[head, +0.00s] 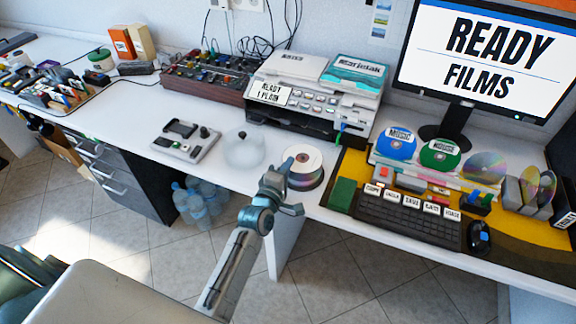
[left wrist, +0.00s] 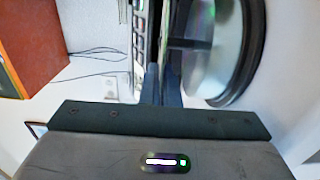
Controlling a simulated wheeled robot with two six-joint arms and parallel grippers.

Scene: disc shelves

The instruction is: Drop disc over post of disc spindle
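A white disc (head: 302,157) is held flat above the disc spindle (head: 306,182), which carries a stack of discs on the white desk. My left gripper (head: 287,186) reaches the disc's near left edge. In the left wrist view, the gripper's fingers (left wrist: 162,85) are nearly together on the thin disc (left wrist: 166,35), seen edge-on. The spindle's stack (left wrist: 218,50) lies to the right there, apart from the held disc. A dark post (left wrist: 190,43) spans the gap between them. I cannot tell if it passes through the disc's hole. My right gripper is not in view.
A translucent dome (head: 243,152) stands left of the spindle, beside a small grey device (head: 187,141). A printer (head: 312,100) stands behind. A keyboard (head: 410,213) and a green block (head: 342,194) lie right. The desk's front edge is close to the spindle.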

